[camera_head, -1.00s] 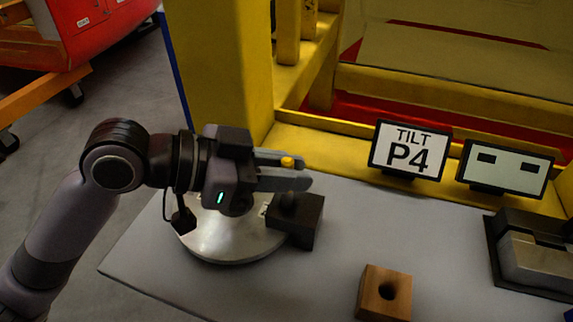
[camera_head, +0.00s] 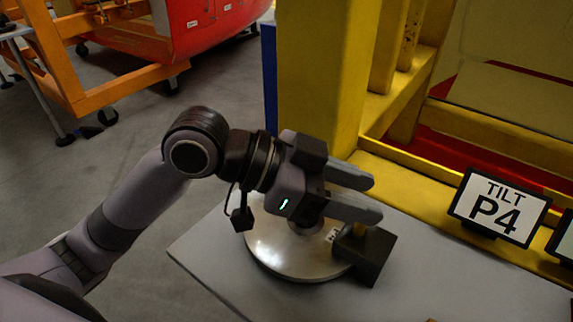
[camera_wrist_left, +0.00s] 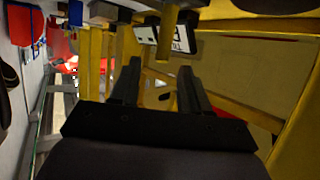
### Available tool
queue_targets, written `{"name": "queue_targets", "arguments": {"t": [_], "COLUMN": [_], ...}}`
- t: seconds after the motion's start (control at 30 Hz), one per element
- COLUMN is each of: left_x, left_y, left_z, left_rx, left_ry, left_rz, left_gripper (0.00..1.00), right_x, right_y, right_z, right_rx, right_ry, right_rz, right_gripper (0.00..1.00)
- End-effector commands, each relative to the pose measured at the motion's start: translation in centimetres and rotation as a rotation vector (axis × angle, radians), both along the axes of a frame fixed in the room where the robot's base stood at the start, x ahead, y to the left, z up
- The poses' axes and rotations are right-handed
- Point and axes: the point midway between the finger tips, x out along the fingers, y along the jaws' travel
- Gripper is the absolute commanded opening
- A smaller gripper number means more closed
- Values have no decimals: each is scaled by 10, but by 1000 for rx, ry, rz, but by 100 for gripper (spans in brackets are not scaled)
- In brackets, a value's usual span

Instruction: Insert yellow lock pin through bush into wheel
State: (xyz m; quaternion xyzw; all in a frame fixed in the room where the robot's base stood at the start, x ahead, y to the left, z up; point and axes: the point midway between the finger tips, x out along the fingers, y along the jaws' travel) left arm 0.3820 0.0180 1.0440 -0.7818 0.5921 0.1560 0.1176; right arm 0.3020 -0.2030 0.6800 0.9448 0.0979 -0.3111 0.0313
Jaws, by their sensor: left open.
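My left gripper (camera_head: 375,199) is open, with nothing between its fingers, above the right edge of a silver round wheel (camera_head: 283,252). Its fingers also show in the left wrist view (camera_wrist_left: 158,80), spread apart. A dark block (camera_head: 378,262) sits at the wheel's right edge; I cannot tell whether it is the bush. A yellowish cylinder (camera_head: 377,240), likely the lock pin, stands at this block, just below the nearer finger and partly hidden by it. How deep it sits cannot be seen. In the left wrist view a yellow cylinder (camera_wrist_left: 167,32) shows beyond the fingertips.
A sign reading TILT P4 (camera_head: 497,208) stands at the back right. A thick yellow post (camera_head: 320,90) rises close behind the gripper. An orange frame stands at the far left.

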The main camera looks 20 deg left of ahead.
Motion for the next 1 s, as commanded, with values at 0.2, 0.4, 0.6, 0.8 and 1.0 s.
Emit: {"name": "queue_targets", "arguments": {"t": [0.2,0.4,0.6,0.8,1.0], "left_x": [-12,-19,-25,-26,-26], "left_y": [41,70,86,90,89], "left_z": [15,28,36,38,38], "left_rx": [5,5,2,1,1], "left_ry": [-3,-2,0,-1,-1], "left_rz": [3,3,0,-3,-3], "left_gripper": [46,46,46,46,46], "right_x": [0,0,0,0,0], "right_y": [0,0,0,0,0], "right_z": [-4,-7,-9,-9,-9], "right_rx": [0,0,0,0,0], "right_ry": [1,1,2,2,2], "right_rz": [0,0,0,0,0], "right_gripper": [0,0,0,0,0]}}
